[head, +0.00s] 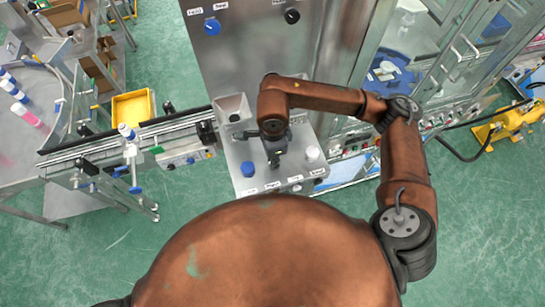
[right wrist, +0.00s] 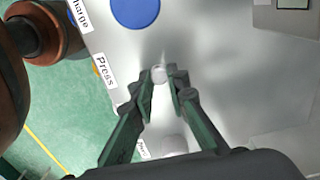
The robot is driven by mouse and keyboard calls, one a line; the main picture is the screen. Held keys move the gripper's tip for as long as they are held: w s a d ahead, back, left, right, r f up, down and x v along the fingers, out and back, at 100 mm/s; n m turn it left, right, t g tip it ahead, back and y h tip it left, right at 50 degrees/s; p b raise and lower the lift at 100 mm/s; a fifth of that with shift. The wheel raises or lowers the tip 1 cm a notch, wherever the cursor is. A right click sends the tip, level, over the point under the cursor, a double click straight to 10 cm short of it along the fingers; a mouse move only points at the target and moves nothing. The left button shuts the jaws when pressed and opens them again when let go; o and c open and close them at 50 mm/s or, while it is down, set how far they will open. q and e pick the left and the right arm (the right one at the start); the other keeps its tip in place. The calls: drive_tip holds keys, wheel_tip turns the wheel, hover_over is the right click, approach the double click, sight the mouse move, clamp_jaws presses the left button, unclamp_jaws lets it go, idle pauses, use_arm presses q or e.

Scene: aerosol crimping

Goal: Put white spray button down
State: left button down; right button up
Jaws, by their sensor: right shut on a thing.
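The white spray button (right wrist: 158,74) is a small pale piece between the fingertips of my right gripper (right wrist: 160,88) in the right wrist view. The fingers are shut on it, low over the grey metal panel. In the head view my right gripper (head: 274,158) points down over the panel, between a blue button and a white button; the spray button cannot be made out there. I cannot tell whether the spray button touches the panel. My left gripper is not in view.
The grey panel (head: 240,188) carries a blue push button (head: 248,169), a white push button (head: 312,153) and labels along its front edge. A square metal hopper (head: 233,110) stands at the panel's back left. A conveyor (head: 170,128) with a yellow bin (head: 132,107) lies left.

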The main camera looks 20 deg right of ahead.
drive_tip(key=shift+f+b, duration=0.2)
drive_tip(key=shift+b, duration=0.15)
drive_tip(key=o, duration=0.7)
drive_tip(key=shift+c, duration=0.2)
drive_tip(key=shift+r, duration=0.1)
drive_tip(key=shift+r+p, duration=0.2)
drive_tip(key=shift+p, duration=0.15)
wheel_tip(320, 180, up, 12)
drive_tip(key=b, duration=0.3)
drive_tip(key=shift+b, duration=0.3)
